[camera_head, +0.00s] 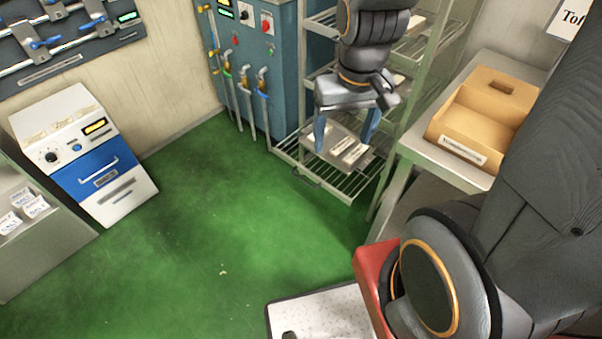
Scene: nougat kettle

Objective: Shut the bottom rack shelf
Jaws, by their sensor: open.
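The bottom rack shelf (322,181) is a wire shelf low in the metal rack (437,48). It sticks out of the rack toward the left front, with a dark handle (306,178) on its front edge. A grey tray with pale bars (347,150) shows above or on the wire; I cannot tell which. My gripper (346,136) is open, with two blue fingers pointing down. It appears in front of the rack and above the shelf in the picture, and I see no contact. My gripper and wrist hide part of the middle shelves.
A blue cabinet (283,50) with hoses stands left of the rack. A steel table (425,150) with a wooden tray (460,117) stands to the right. A white and blue machine (90,160) is at the left. The green floor (200,230) is mostly clear.

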